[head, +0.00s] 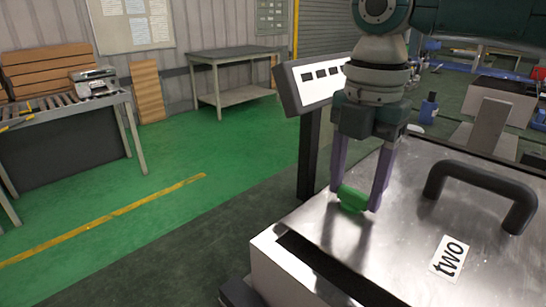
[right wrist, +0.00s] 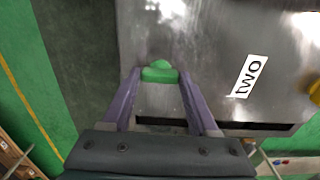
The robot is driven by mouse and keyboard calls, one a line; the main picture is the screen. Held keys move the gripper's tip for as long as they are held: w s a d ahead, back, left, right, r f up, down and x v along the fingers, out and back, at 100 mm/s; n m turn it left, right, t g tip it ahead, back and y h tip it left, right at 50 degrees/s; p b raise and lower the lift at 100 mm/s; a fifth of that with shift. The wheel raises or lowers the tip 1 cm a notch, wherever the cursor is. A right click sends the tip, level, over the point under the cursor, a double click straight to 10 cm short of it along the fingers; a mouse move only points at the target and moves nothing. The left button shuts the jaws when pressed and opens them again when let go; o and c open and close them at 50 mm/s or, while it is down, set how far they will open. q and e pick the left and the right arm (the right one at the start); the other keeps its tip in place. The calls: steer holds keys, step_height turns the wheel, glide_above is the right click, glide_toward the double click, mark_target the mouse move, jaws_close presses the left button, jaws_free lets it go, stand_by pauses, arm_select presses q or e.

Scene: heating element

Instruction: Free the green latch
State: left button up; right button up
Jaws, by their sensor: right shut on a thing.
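The green latch (head: 352,199) sits at the near left edge of a metal lid (head: 410,220). My right gripper (head: 356,200) comes down from above, with its two purple fingers on either side of the latch, shut on it. In the right wrist view the latch (right wrist: 160,72) lies between the two fingertips (right wrist: 160,76), and its rounded top shows. The lid carries a black handle (head: 484,186) and a white label reading "two" (head: 449,257). My left gripper is not in view.
A panel with dark buttons (head: 318,82) stands on a post behind the box. The box's pale front wall (head: 290,272) has a dark gap below the lid. Green floor (head: 180,170) is open to the left, with tables beyond.

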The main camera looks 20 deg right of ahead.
steer(key=c, duration=0.4)
steer(key=shift+o, duration=0.2)
steer(key=shift+r+m+p, duration=0.2)
steer(key=shift+m+p, duration=0.2)
steer(key=shift+p, duration=0.35)
steer(key=m+p, duration=0.3)
steer(key=p, duration=0.1)
steer(key=shift+r+m+p, duration=0.1)
steer(key=shift+m+p, duration=1.05)
steer(key=shift+m, duration=0.15)
steer(key=m+p, duration=0.3)
steer(key=m, duration=0.2)
steer(key=m+p, duration=0.1)
steer(key=m, duration=0.2)
steer(key=shift+f+m+p, duration=0.2)
steer(key=shift+m+p, duration=0.55)
steer(key=shift+m, duration=0.85)
steer(key=shift+f+m, duration=0.1)
steer(key=shift+m, duration=0.2)
